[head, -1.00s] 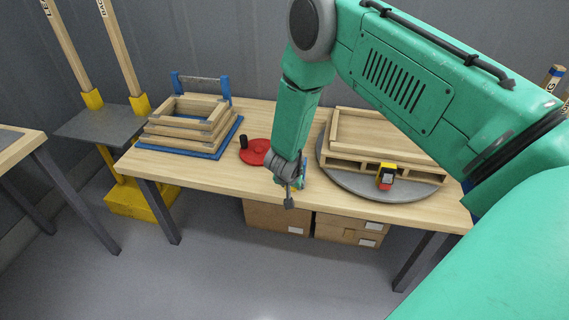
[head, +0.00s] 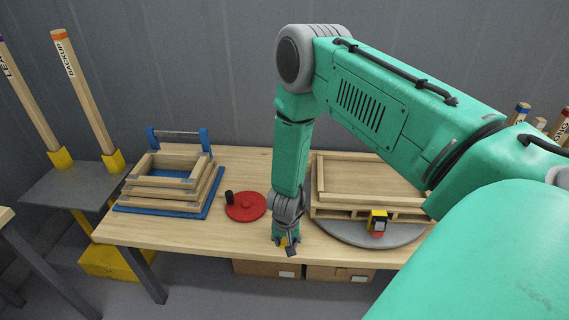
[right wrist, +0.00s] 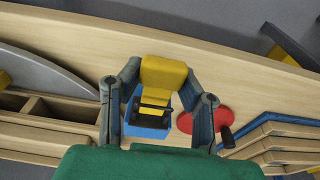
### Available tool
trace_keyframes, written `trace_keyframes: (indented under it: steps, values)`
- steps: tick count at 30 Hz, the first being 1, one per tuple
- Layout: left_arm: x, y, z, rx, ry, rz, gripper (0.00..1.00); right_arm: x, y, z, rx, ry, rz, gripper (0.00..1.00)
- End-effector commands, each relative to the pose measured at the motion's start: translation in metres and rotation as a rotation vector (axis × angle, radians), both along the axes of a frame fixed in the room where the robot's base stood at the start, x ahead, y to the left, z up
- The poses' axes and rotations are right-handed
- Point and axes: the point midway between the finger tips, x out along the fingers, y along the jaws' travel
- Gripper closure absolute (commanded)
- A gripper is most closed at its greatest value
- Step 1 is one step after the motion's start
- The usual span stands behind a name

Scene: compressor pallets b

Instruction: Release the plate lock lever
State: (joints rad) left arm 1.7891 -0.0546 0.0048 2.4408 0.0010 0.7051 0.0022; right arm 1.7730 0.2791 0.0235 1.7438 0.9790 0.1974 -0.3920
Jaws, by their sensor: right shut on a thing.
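My right gripper (head: 285,243) points down at the front edge of the workbench, left of the round grey plate (head: 345,233). In the right wrist view its two fingers (right wrist: 160,78) are closed around a yellow lever-like part (right wrist: 163,75) with a blue housing (right wrist: 150,125) at its base. A dark bar crosses the yellow part. In the head view the gripper hides most of this part. A yellow and red block (head: 377,222) sits at the front of the grey plate; I cannot tell its function. My left gripper is out of view.
A wooden pallet frame (head: 330,205) rests on the grey plate. A red disc with a black knob (head: 247,207) lies left of my gripper. Stacked wooden frames stand on a blue base (head: 205,205) further left. Cardboard boxes (head: 265,268) are under the bench (head: 190,236).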

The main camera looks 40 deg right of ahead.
Motion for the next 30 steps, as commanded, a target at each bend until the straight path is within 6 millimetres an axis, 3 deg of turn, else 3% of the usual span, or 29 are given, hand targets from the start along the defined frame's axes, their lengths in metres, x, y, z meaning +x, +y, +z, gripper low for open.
trace_keyframes:
  steps: [4,5,6,19,30]
  values:
    - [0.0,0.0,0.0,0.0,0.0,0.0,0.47,0.003,-0.001,0.001,-0.002,-0.006,0.0,1.0]
    - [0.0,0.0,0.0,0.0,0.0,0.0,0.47,0.003,-0.001,0.001,-0.003,-0.006,-0.001,0.6]
    - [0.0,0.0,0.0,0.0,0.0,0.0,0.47,0.003,-0.001,0.001,-0.003,-0.006,-0.001,0.47]
    - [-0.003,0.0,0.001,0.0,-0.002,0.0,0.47,0.002,0.0,0.01,-0.003,-0.005,0.0,0.47]
    - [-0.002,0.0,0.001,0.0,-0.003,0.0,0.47,-0.004,0.009,0.083,-0.004,-0.006,0.002,0.47]
